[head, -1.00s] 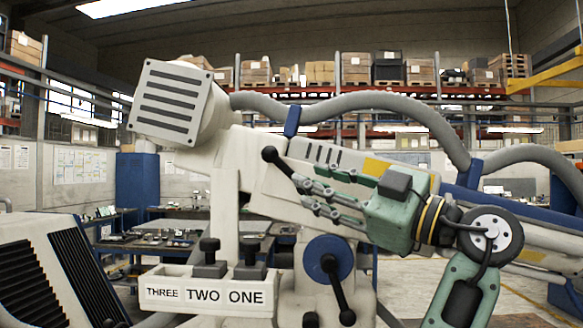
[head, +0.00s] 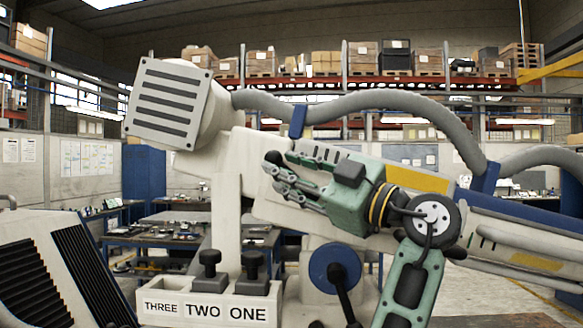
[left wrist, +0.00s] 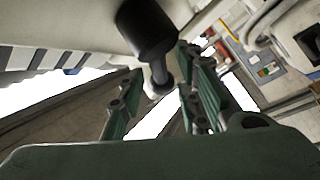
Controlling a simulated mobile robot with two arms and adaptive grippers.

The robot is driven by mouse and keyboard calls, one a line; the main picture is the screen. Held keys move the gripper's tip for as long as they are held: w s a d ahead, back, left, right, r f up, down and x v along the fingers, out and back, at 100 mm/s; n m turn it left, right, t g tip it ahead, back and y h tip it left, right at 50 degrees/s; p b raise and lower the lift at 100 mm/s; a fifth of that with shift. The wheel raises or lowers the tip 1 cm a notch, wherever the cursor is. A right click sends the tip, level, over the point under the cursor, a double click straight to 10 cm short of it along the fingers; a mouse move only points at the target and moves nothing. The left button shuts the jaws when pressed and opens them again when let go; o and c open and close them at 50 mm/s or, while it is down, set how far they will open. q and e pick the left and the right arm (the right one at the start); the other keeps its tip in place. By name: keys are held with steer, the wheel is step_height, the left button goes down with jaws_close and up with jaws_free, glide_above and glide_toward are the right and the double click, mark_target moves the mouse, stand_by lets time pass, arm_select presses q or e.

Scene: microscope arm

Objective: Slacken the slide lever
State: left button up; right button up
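The slide lever is a short arm with a black knob (head: 273,157) on the side of the pale microscope arm (head: 262,205). My green left gripper (head: 279,172) is at this lever, its fingers spread on either side of it and partly hiding it. A second black lever (head: 343,293) hangs from a blue disc (head: 335,268) below. My right gripper is not in view.
A tray labelled THREE, TWO, ONE (head: 205,312) with black knobbed pieces (head: 210,270) stands below left. A thick grey hose (head: 370,103) runs above the microscope arm. A ribbed black-and-white unit (head: 50,270) is at the left.

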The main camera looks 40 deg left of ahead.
arm_select(q)
steer(key=shift+d, duration=0.1)
steer(key=shift+c, duration=1.4)
jaws_close()
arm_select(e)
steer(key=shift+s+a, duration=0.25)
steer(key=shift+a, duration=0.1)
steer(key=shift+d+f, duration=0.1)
